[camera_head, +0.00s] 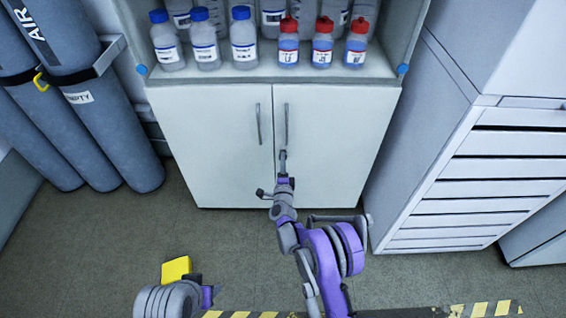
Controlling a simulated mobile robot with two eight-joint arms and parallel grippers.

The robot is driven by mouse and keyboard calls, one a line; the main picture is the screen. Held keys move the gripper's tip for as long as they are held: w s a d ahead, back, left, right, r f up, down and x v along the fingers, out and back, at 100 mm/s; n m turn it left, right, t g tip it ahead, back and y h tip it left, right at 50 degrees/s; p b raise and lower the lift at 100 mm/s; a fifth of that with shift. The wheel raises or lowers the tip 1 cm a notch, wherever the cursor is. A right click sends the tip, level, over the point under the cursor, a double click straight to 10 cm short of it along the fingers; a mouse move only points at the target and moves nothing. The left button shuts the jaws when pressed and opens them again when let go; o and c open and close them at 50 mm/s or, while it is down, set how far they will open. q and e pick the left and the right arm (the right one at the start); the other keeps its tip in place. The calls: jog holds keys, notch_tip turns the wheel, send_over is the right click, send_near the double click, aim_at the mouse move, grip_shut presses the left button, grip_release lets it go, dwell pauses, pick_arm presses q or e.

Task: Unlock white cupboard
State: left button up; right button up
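The white cupboard (219,165) stands ahead of me with both doors shut. Each door has a vertical grey handle, the left handle (258,124) and the right handle (286,122), near the middle seam. My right gripper (283,156) is at the right door near the seam, just below the right handle. It looks very close to the door, but I cannot tell whether it touches. Its fingers are too small to tell whether they are open or shut, and any lock or key there is hidden.
An open shelf above the doors holds bottles with blue caps (204,38) and red caps (323,40). Grey gas cylinders (90,110) stand at the left. A grey drawer unit (480,180) stands close on the right.

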grip_shut()
jog(key=shift+n, duration=0.3)
jog(key=n+p, duration=0.1)
jog(key=n, duration=1.6)
jog(key=shift+n, duration=0.3)
dwell(0.5)
